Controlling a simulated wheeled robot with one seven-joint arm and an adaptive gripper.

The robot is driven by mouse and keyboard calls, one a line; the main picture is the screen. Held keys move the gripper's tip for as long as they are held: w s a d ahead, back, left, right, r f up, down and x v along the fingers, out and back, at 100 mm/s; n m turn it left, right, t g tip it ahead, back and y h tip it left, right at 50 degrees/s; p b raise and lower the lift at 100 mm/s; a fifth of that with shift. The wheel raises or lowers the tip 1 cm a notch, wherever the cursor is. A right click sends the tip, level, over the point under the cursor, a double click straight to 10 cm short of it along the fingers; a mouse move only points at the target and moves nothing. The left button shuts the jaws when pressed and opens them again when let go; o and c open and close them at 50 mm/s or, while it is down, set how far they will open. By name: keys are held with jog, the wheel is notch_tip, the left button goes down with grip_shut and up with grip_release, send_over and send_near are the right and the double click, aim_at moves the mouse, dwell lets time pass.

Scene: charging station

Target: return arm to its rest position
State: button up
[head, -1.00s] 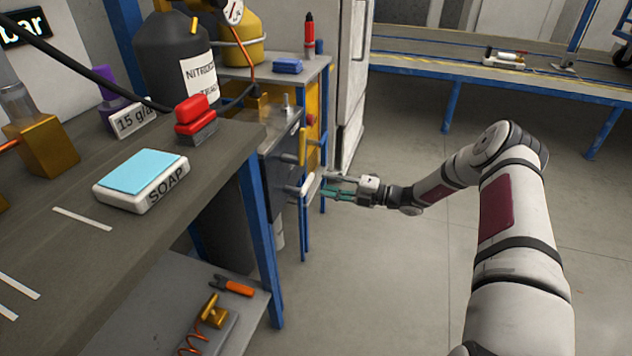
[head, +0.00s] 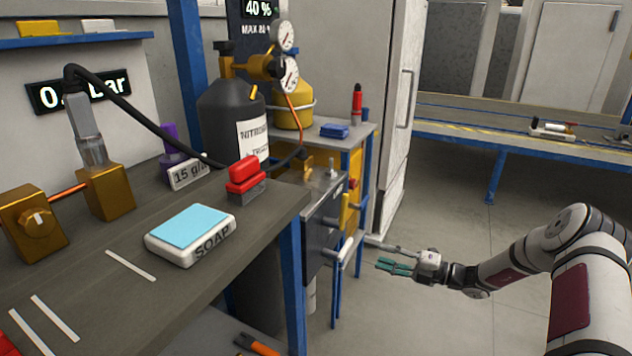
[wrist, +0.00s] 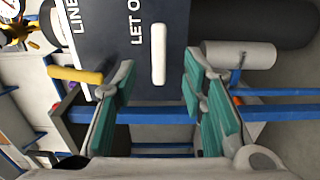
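My arm (head: 510,262) reaches in from the right of the head view, bent at its joints and extended to the left. My gripper (head: 380,264) is at its end, just right of the dark valve panel (head: 318,232) and its pale handle (head: 350,250). In the wrist view my gripper (wrist: 157,90) has its green-padded fingers spread, with nothing between them. Beyond them are the dark panel (wrist: 215,28) with partly cut-off lettering, a white handle (wrist: 158,55) and a yellow handle (wrist: 75,75). The fingers appear clear of the handles.
A workbench (head: 95,290) with a soap block (head: 190,235) and a red-topped device (head: 246,180) fills the left. A nitrogen bottle (head: 225,115) stands behind. A blue-framed bench (head: 470,125) runs along the back right. The floor (head: 430,325) beneath my arm is clear.

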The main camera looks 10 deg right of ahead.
jog(key=s+a+r+n+g+h, duration=0.3)
jog(key=s+a+r+n+g, duration=0.3)
jog(key=s+a+r+n, duration=0.45)
jog(key=s+a+r+n+g+h, duration=0.2)
jog(key=s+a+r+n+g, duration=0.5)
jog(key=r+n, duration=0.6)
jog(key=s+d+r+n+t+h, duration=0.15)
jog(key=s+n+h, duration=0.35)
jog(key=s+n, duration=0.8)
jog(key=s+d+r+n+t+h, duration=0.1)
jog(key=s+d+r+n+h, duration=0.4)
jog(key=s, duration=1.4)
notch_tip(320, 180, up, 28)
jog(key=n+t+p, duration=0.1)
jog(key=t+p, duration=0.3)
jog(key=p, duration=2.3)
jog(key=shift+a+f+n+p, duration=0.15)
jog(key=shift+a+n+p, duration=0.2)
jog(key=shift+a+p, duration=0.1)
jog(key=shift+w, duration=0.1)
